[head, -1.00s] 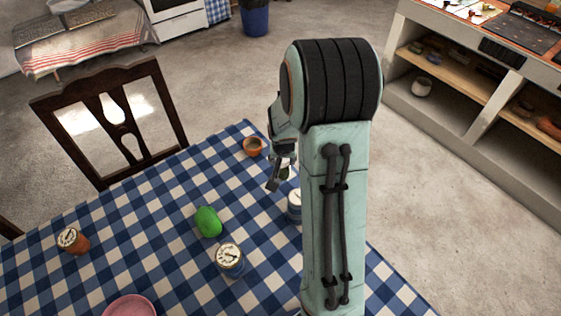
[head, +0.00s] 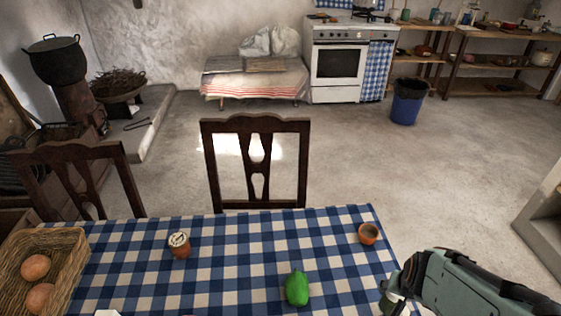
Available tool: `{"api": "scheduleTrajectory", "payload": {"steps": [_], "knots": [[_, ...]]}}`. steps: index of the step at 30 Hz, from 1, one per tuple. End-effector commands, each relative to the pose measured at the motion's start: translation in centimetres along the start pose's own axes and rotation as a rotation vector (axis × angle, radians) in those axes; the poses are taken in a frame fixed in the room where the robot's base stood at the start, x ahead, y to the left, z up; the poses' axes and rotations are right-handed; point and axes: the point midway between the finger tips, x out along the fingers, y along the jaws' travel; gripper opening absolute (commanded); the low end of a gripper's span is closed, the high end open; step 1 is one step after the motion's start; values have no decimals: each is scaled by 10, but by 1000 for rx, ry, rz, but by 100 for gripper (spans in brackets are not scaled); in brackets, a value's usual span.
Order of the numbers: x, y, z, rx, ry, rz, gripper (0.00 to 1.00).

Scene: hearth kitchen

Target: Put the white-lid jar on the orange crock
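A small open orange crock (head: 368,234) stands upright near the table's far right corner. My gripper (head: 393,301) is low at the bottom right, nearer to me than the crock and slightly to its right. The arm comes in from the right. A pale shape shows at the gripper end, partly hidden and cut by the frame edge; I cannot tell whether it is the white-lid jar or whether the fingers hold it. An orange-brown jar with a pale, marked lid (head: 180,245) stands on the left part of the table, well away from my gripper.
A green fruit (head: 297,288) lies on the checked cloth (head: 240,240) left of my gripper. A wicker basket (head: 62,262) with round brown items stands at the left. A dark chair (head: 258,160) stands behind the table. The cloth between jar and crock is clear.

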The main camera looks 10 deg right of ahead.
Motion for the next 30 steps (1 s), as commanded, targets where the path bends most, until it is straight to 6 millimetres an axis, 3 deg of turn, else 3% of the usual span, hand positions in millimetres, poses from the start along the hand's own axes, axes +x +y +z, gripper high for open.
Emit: {"api": "scheduleTrajectory", "payload": {"steps": [4, 8, 11, 15, 20, 24, 27, 30], "knots": [[-8, -16, -33, -97, 7, -41, 0], [-15, -57, -62, -248, 7, -105, 0], [-22, -100, -78, -386, 9, -163, 0], [-35, -178, -87, -601, 8, -254, 0], [-56, -274, -70, -846, 8, -358, 0], [-74, -344, -34, -1015, 7, -429, 0], [-83, -378, -4, -1104, 7, -466, 0], [-86, -396, 24, -1166, 8, -493, 0]]}}
